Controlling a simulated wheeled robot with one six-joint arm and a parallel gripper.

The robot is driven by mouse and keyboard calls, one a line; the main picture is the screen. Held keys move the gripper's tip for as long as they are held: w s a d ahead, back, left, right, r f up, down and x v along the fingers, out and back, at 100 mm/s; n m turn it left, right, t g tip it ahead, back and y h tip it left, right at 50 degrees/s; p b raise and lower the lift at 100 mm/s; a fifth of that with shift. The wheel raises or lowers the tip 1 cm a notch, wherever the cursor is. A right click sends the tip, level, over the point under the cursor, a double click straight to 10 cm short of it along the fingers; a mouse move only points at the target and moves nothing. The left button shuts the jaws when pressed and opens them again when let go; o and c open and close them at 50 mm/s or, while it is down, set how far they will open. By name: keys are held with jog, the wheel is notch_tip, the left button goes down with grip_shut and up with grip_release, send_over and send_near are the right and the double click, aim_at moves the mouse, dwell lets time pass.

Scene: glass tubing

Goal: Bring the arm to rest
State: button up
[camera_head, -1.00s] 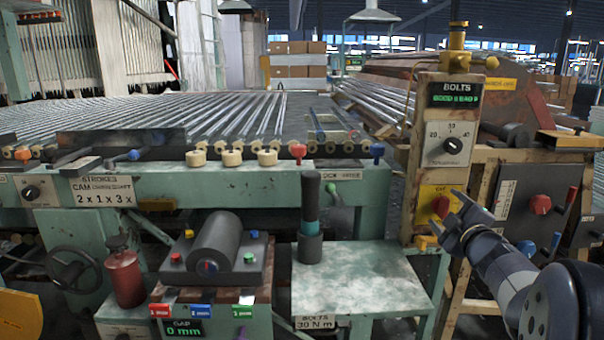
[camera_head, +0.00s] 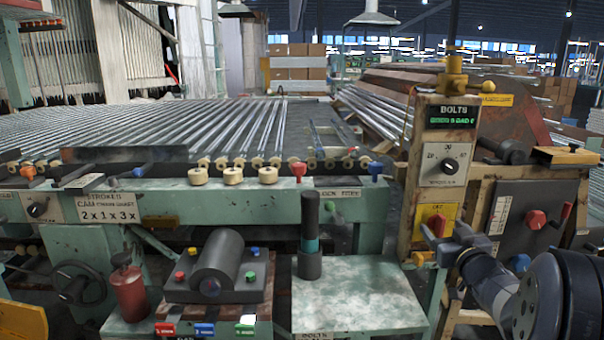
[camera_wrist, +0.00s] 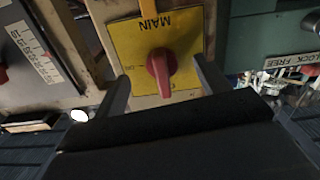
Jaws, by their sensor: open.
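My gripper (camera_head: 444,236) is open and empty at the right of the head view, in front of the post with the yellow switch plate (camera_head: 449,212). A red rotary knob (camera_head: 437,224) sits on that plate. In the wrist view the plate (camera_wrist: 132,45) reads "MAIN", upside down, and the knob (camera_wrist: 160,68) appears between the two spread fingers. I see no clear contact between the fingers and the knob. My arm reaches in from the lower right corner.
A green bench (camera_head: 360,295) with a dark cylindrical tool (camera_head: 310,265) stands left of my gripper. A dark panel with a red knob (camera_head: 536,220) and a red lever is close on the right. A roller unit (camera_head: 218,265) and a red can (camera_head: 128,290) are farther left.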

jog(key=shift+m, duration=0.7)
jog(key=shift+s, duration=0.55)
jog(key=shift+d, duration=0.1)
